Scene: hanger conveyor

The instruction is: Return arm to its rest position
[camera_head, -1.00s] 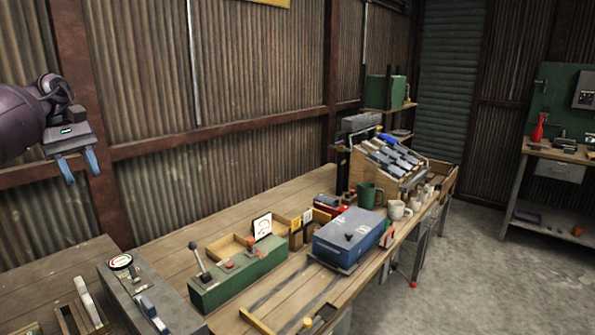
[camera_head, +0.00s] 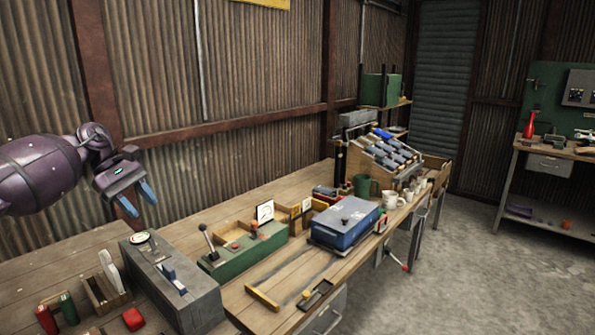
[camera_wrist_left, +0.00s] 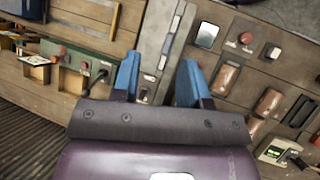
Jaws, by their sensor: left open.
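My left gripper (camera_head: 138,205) has blue fingers and a purple arm that comes in from the left. It is open and empty, held in the air above the left part of the workbench (camera_head: 190,240). In the left wrist view its two blue fingers (camera_wrist_left: 158,80) stand apart with nothing between them. Below and beyond them lies a grey control box (camera_wrist_left: 160,45). My right gripper is not in view.
A green lever box (camera_head: 245,248), a grey control box (camera_head: 172,285) and a blue case (camera_head: 345,222) stand on the bench. Mugs (camera_head: 388,198) and a sloped rack (camera_head: 385,158) are farther back. A corrugated wall (camera_head: 230,170) runs behind. Concrete floor (camera_head: 460,270) is clear at right.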

